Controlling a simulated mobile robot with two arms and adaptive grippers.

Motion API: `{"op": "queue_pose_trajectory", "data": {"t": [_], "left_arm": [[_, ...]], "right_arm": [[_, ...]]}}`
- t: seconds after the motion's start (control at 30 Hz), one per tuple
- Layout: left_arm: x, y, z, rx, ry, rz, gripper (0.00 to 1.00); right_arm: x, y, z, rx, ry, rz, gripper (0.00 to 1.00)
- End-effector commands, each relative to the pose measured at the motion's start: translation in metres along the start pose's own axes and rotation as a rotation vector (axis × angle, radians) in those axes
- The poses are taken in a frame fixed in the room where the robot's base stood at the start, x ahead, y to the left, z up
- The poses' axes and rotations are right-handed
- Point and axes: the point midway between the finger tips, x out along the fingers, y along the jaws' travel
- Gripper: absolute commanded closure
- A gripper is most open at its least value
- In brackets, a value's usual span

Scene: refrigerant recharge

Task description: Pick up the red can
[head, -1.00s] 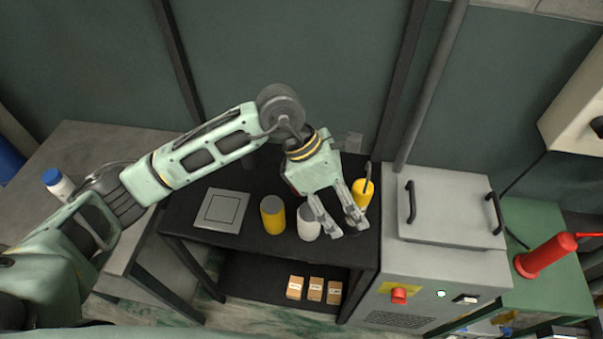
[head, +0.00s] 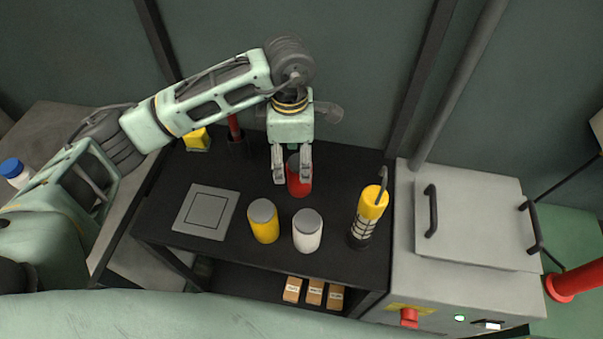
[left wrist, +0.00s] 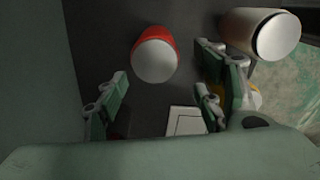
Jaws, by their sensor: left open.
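The red can (head: 299,186), with a pale lid, stands on the black table toward the back, partly hidden behind my left gripper in the head view. My left gripper (head: 293,179) is open, pointing down close to the can, with its fingers in front of it in that view. In the left wrist view the red can (left wrist: 156,54) shows ahead, in the space between the open fingers of the left gripper (left wrist: 165,92). I cannot tell whether a finger touches it. My right gripper is not in view.
In front stand a yellow can (head: 264,222), a white can (head: 307,231) and a yellow lamp-like tool (head: 367,215). A grey square plate (head: 206,213) lies at left. A yellow box (head: 197,140) is behind. A grey machine (head: 470,215) borders the table at right.

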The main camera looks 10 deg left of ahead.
Motion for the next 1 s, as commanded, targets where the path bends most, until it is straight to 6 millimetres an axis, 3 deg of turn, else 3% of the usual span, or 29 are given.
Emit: {"op": "queue_pose_trajectory", "data": {"t": [0.03,0.2,0.47,0.8,1.0], "left_arm": [[0.009,0.000,0.000,0.000,0.001,0.001,0.38],[0.017,0.000,0.000,-0.001,0.002,-0.001,0.38],[0.042,-0.001,0.003,-0.001,0.001,-0.003,0.38],[0.087,-0.002,0.012,-0.001,0.002,-0.003,0.38],[0.092,-0.001,0.012,0.000,0.000,0.001,0.38]], "right_arm": [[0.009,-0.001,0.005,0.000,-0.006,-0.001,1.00],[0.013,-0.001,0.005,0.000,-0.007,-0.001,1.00],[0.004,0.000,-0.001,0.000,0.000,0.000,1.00],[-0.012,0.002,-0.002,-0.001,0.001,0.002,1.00],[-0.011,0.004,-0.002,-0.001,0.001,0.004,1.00]]}}
